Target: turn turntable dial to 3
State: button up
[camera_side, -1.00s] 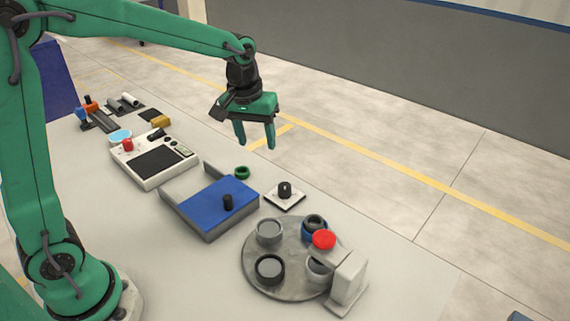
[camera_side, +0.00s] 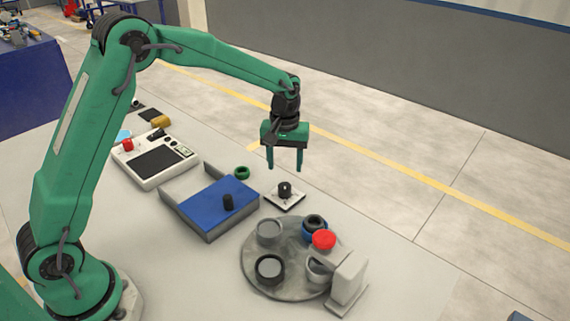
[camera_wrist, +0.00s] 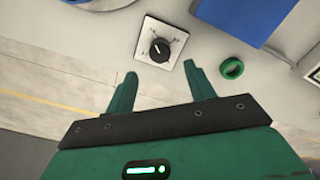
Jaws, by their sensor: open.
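The turntable dial is a black knob (camera_side: 285,189) on a small white square plate (camera_side: 283,202). In the wrist view the knob (camera_wrist: 160,48) sits ahead of my fingertips, between their lines, with a white pointer mark; the numbers are too small to read. My gripper (camera_side: 285,170) is open and empty, pointing down above the dial and apart from it. Its two green fingers also show in the wrist view (camera_wrist: 160,68). The grey round turntable (camera_side: 285,245) carries several cups, one with a blue and black part in it.
A blue-topped tray (camera_side: 205,196) with a black peg stands left of the dial, with a green ring (camera_side: 242,172) behind it. A white panel (camera_side: 140,170) lies farther left.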

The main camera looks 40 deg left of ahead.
aim_at(284, 185)
jog(key=shift+f, duration=3.85)
jog(key=c, duration=1)
